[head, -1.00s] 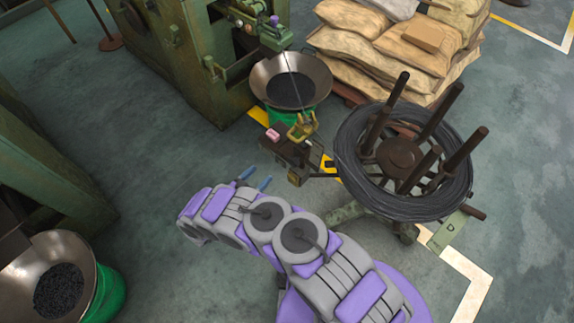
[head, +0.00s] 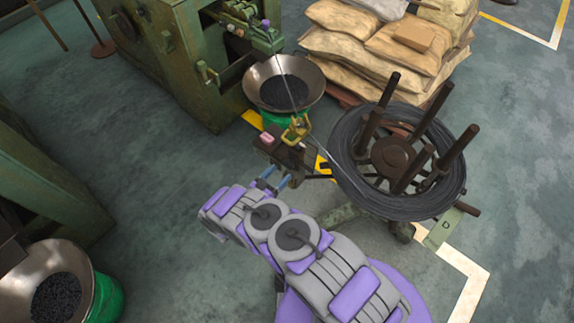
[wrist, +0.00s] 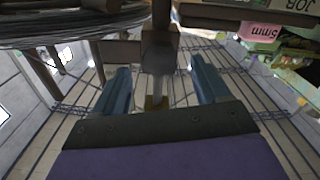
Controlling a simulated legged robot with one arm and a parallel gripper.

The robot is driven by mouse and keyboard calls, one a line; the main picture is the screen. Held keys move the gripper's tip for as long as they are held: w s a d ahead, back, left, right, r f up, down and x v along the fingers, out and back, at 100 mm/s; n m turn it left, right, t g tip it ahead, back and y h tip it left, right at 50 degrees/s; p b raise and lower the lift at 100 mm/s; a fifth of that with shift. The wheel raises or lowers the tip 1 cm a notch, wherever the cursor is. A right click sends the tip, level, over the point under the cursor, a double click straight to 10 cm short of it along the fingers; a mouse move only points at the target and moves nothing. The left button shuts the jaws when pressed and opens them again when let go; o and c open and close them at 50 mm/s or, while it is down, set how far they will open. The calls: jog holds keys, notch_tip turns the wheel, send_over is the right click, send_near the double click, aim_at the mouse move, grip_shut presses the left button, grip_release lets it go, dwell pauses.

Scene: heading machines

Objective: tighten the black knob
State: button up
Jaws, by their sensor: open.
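My gripper (head: 278,176) is open, with its two blue fingers reaching in at the near side of the small dark wire-guide stand (head: 268,146). In the wrist view my gripper (wrist: 160,82) has a dark grey block-like part (wrist: 159,50) in line with the gap between its fingers, with a brass-coloured piece below it. No finger visibly presses on it. I cannot tell whether this part is the black knob; no other clear black knob shows. In the head view my fingers and the stand partly hide this spot.
A reel of dark wire (head: 352,185) with upright posts stands close on the right. Its wire runs over a yellow guide (head: 296,130) to the green machine (head: 185,60). A metal bowl (head: 312,92) stands behind, beside stacked sacks (head: 335,55). Floor at left is open.

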aim_at(286, 167)
jog(key=b+x, duration=0.1)
jog(key=x, duration=0.4)
jog(key=shift+w+d, duration=0.25)
jog(key=shift+w, duration=0.05)
jog(key=c, duration=1)
jog(key=shift+o, duration=0.2)
